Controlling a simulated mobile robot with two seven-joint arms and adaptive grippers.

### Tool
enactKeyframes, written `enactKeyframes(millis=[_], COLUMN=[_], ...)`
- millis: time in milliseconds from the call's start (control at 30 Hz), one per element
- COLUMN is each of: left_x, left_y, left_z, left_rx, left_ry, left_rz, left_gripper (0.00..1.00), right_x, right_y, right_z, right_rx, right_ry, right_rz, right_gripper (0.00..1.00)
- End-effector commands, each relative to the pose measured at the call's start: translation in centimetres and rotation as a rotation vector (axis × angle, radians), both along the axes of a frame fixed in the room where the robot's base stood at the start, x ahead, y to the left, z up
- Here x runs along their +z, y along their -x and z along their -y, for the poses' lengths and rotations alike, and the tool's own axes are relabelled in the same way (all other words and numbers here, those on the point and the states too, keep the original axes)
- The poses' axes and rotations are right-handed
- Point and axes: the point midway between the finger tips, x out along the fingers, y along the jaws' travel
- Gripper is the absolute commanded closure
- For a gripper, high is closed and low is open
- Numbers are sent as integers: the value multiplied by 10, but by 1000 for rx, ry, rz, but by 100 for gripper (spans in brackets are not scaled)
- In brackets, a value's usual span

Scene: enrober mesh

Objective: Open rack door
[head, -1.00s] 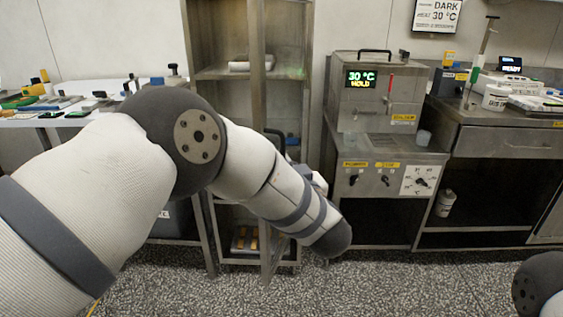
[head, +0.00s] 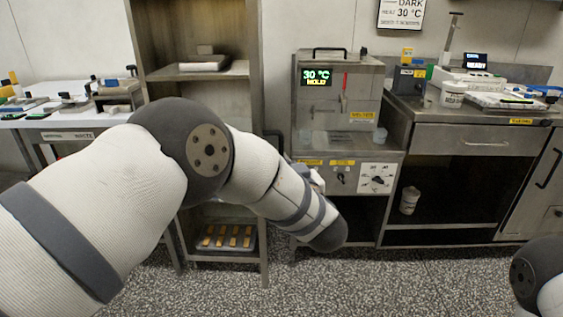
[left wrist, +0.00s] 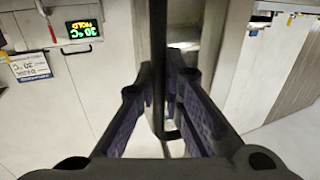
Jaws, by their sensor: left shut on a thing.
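The rack (head: 137,40) is a tall steel cabinet left of centre in the head view, with its front open to view. Its door (head: 256,60) shows as a narrow upright strip at the rack's right side, nearly edge-on. A dark handle (head: 276,139) sticks out to the right of that strip. In the left wrist view, the purple-padded fingers of my left gripper (left wrist: 160,88) are shut on an upright dark bar, the door handle (left wrist: 158,50). In the head view my left forearm hides most of that gripper. My right gripper is out of view.
A tray of amber bars (head: 228,236) lies on the rack's low shelf. A steel oven unit (head: 365,85) with a lit display stands right of the rack. A bench (head: 470,138) stands farther right, a white table (head: 80,122) at left. The speckled floor in front is clear.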

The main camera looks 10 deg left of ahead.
Motion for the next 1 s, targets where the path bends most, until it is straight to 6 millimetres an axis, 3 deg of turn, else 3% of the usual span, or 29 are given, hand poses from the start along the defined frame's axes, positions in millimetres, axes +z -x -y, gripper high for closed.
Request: enactKeyframes(millis=[600, 633, 667, 1000], left_x=[-1, -1, -1, -1], left_y=[-1, -1, -1, 3], left_z=[0, 0, 0, 3], left_rx=[-1, -1, -1, -1], left_ry=[-1, -1, 0, 0], left_rz=[-3, -3, -2, -2], left_gripper=[100, 87, 82, 82], right_x=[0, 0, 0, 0], right_y=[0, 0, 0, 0], right_z=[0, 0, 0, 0], right_rx=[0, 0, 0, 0], right_ry=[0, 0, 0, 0], right_rz=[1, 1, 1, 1], right_gripper=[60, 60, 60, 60])
